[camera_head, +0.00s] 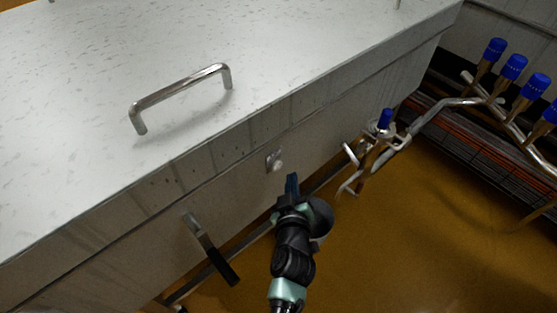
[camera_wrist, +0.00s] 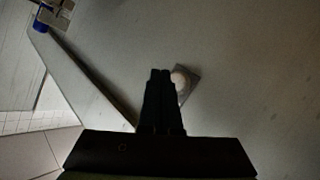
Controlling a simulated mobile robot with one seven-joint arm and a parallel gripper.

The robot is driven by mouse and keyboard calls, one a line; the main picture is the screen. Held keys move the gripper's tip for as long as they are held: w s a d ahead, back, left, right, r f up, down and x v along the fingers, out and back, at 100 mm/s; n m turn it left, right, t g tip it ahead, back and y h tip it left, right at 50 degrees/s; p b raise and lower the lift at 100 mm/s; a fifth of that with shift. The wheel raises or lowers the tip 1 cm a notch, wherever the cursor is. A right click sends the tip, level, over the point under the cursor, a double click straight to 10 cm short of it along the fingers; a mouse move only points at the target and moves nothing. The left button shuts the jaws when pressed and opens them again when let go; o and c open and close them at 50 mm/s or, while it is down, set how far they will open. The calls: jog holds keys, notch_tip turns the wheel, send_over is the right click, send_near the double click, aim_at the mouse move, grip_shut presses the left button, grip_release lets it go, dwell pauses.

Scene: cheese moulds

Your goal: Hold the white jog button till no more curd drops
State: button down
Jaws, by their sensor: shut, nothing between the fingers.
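The white jog button (camera_head: 277,165) sits on a small square plate on the front side of the large metal-topped unit. My gripper (camera_head: 292,178) is just below and to the right of it in the head view, fingers together and empty. In the wrist view the round pale button (camera_wrist: 179,81) on its grey plate shows just right of my fingertips (camera_wrist: 160,72), which partly cover the plate's left side. I cannot tell whether the fingertips touch the plate. No curd is seen in either view.
A bent metal handle (camera_head: 181,93) stands on the unit's top (camera_head: 80,100). A black-gripped lever (camera_head: 212,251) sticks out left of my arm. Pipes with a blue-capped valve (camera_head: 384,120) are to the right, with several more blue caps (camera_head: 514,67) beyond. The brown floor (camera_head: 400,230) is open at right.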

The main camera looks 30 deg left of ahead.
jog(key=shift+w+a, duration=0.25)
jog(key=shift+a, duration=0.55)
jog(key=shift+a, duration=0.1)
dwell(1.4)
jog(key=shift+w+a, duration=0.15)
jog(key=shift+a, duration=0.15)
jog(key=shift+w+a+p, duration=0.15)
jog(key=shift+a+p, duration=0.35)
jog(key=shift+a, duration=0.05)
dwell(1.9)
dwell(2.5)
jog(key=shift+s+d+b, duration=0.3)
jog(key=shift+d+b, duration=0.5)
jog(key=shift+d, duration=0.15)
